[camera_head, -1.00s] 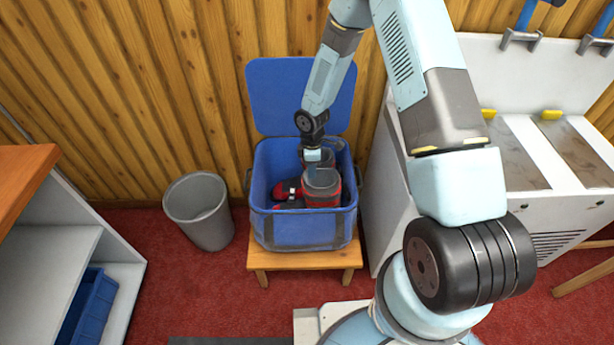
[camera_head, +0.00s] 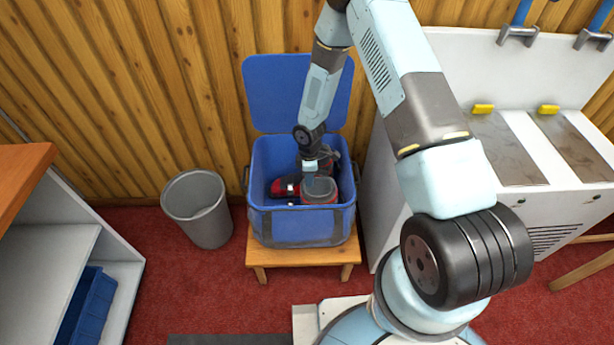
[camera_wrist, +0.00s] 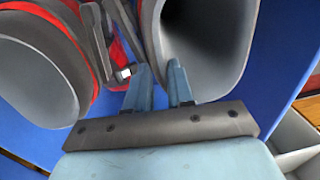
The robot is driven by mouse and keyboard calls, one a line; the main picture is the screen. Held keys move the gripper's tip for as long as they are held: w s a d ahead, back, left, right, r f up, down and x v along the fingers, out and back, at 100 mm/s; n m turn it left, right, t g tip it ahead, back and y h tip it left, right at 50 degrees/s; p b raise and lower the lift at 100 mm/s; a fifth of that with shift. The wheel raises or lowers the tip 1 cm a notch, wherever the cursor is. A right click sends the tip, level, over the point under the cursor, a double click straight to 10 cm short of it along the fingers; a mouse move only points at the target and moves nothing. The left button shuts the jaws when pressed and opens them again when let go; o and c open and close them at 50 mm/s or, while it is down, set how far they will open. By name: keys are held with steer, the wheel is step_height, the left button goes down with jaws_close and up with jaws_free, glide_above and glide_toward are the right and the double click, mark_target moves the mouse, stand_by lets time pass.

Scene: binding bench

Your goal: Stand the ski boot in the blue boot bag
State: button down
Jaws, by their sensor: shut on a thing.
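The blue boot bag (camera_head: 295,228) stands with its lid up and its mouth open. A red and grey ski boot (camera_head: 320,190) is inside it, roughly upright, with its cuff near the rim level. My gripper (camera_head: 311,170) reaches down into the bag and is shut on the wall of the boot's cuff. In the wrist view the fingers (camera_wrist: 160,82) pinch the edge of a grey cuff (camera_wrist: 205,45), whose dark opening faces the camera. A second red and grey boot (camera_wrist: 40,65) is beside it. The boots' soles are hidden, so I cannot tell whether the held one touches the bottom.
The bag rests on a small wooden stool (camera_head: 302,257) against the plank wall. A grey bin (camera_head: 197,210) stands to its left, and a white machine bench (camera_head: 390,190) is close on its right. A shelf unit (camera_head: 55,250) is at the far left. Red carpet lies between.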

steer(key=c, duration=1)
jaws_free()
steer(key=w+d+r+m+t+h, duration=0.1)
steer(key=d+r+m, duration=0.15)
steer(key=r, duration=1.15)
steer(key=w+d+r+m+t, duration=0.1)
steer(key=d+r, duration=0.3)
steer(key=r, duration=1)
steer(key=s+d+r+m+t, duration=0.1)
steer(key=s+d+r+m, duration=0.15)
steer(key=r, duration=0.55)
steer(key=s+d+r+m, duration=0.2)
steer(key=s+d+r, duration=0.1)
steer(key=r, duration=0.5)
steer(key=s+d+r+m+t, duration=0.1)
steer(key=s+d+r+m, duration=0.1)
steer(key=s+r+m, duration=0.2)
steer(key=s+d+r+m+t+y, duration=0.1)
steer(key=s+r+m, duration=0.4)
steer(key=s+r, duration=0.6)
steer(key=s+d+t, duration=0.1)
steer(key=s+d, duration=0.1)
steer(key=s, duration=0.5)
steer(key=shift+d+r+m+t, duration=0.2)
steer(key=shift+d+m+t, duration=0.1)
steer(key=shift+d, duration=0.05)
